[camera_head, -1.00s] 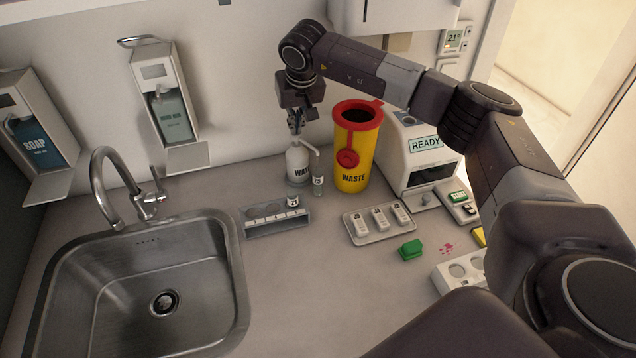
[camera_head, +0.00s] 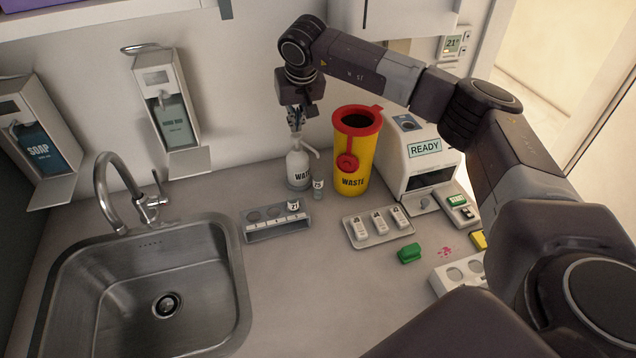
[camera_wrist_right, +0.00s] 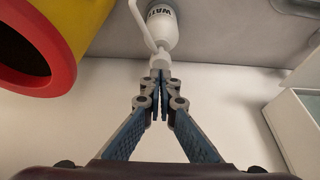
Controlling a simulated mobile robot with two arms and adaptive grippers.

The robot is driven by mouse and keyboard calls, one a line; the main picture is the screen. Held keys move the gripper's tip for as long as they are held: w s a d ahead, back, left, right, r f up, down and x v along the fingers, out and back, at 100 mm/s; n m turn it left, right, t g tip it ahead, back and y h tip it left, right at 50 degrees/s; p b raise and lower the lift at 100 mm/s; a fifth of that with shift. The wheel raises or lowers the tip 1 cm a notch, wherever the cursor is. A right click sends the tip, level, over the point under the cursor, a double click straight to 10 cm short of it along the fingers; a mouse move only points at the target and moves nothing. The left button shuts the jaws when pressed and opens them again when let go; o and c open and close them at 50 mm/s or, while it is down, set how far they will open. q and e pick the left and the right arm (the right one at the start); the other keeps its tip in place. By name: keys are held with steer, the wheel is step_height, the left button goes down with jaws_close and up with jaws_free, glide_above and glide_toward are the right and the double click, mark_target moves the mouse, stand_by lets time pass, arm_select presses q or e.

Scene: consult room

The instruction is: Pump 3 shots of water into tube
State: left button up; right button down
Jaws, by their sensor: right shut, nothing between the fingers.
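A white pump bottle labelled WATER (camera_head: 298,170) stands upright at the back of the counter, its spout pointing right. It also shows in the wrist view (camera_wrist_right: 163,28). My right gripper (camera_head: 296,126) is above the pump head, pointing down. In the wrist view its fingers (camera_wrist_right: 160,84) are shut and empty, with the tips at the pump head; I cannot tell whether they touch it. A small clear tube labelled 25 (camera_head: 318,188) stands just right of the bottle, below the spout. Any water in it is too small to see. My left gripper is out of view.
A grey rack (camera_head: 262,236) holding a vial labelled 21 (camera_head: 294,205) sits in front of the bottle. A yellow waste bin (camera_head: 360,160) stands close on the right. A tray of test cassettes (camera_head: 358,243) is nearer. The sink (camera_head: 110,285) is at left.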

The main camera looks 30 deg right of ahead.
mark_target(296, 135)
stand_by(0.7)
steer(key=shift+f+b, duration=0.95)
steer(key=shift+f, duration=0.55)
steer(key=shift+r+p, duration=0.95)
steer(key=shift+r, duration=0.55)
step_height(296, 135, up, 6)
steer(key=p, duration=0.4)
